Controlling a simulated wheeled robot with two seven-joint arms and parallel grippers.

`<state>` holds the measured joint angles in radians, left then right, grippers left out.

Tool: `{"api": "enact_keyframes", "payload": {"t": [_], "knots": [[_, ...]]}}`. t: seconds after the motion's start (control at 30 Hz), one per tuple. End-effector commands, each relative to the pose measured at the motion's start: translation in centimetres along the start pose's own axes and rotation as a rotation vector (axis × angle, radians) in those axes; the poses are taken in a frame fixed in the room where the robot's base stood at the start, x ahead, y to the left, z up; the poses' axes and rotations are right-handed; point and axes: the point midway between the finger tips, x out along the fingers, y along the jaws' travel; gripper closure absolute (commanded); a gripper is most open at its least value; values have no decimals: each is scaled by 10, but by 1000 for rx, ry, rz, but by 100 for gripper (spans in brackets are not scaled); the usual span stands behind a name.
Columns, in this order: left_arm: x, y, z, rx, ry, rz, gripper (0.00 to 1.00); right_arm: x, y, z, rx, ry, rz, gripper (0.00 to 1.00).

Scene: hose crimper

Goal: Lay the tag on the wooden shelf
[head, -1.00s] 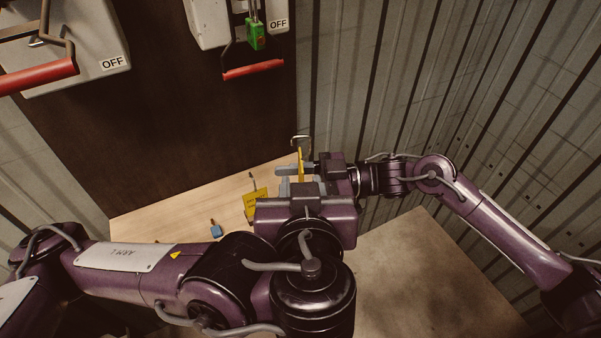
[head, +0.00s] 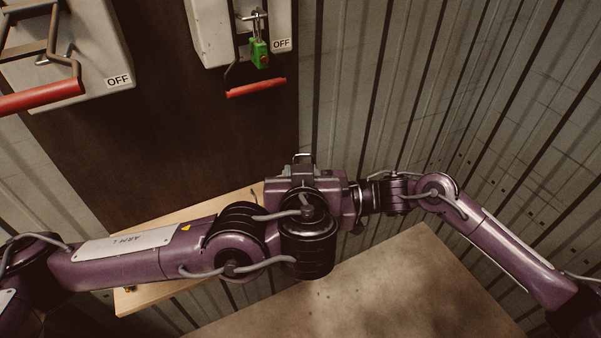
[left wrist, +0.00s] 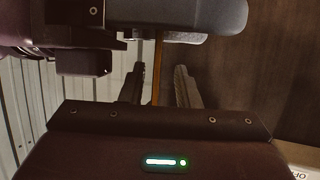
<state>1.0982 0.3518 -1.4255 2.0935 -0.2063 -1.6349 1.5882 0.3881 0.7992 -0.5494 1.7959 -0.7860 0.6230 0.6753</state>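The tag (left wrist: 158,52) shows in the left wrist view as a thin yellow-brown strip, seen edge-on and upright. My left gripper (left wrist: 158,67) is open, with one dark finger on each side of the tag and a gap on both sides. My right gripper's grey fingers (left wrist: 200,16) cross the top of that view, and the tag's upper end meets them; they appear closed on it, though the contact is partly hidden. The wooden shelf (head: 150,296) is largely covered by my left arm.
A dark board (head: 150,150) carries switch boxes with red handles (head: 257,88) and a green padlock (head: 260,53). A corrugated wall (head: 400,90) stands to the right. A bare brownish surface (head: 390,290) lies in front.

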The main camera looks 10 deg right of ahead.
Motion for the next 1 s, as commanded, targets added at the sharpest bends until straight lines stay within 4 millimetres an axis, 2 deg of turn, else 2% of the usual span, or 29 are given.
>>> {"api": "enact_keyframes", "payload": {"t": [0.07,0.3,0.47,0.5,0.67,1.0], "knots": [[0,0,0,0,0,0,71,0,0,0,0,0,0,65],[0,0,0,0,0,-2,100,0,0,0,0,0,0,64],[0,-1,0,-1,1,-3,100,0,0,0,0,-1,1,64],[0,-1,-1,-1,1,-3,100,0,0,0,0,-1,1,44],[0,0,-1,-1,1,-2,100,0,0,0,0,-1,0,23],[0,0,0,0,0,0,100,-3,0,0,0,-1,1,21]]}}
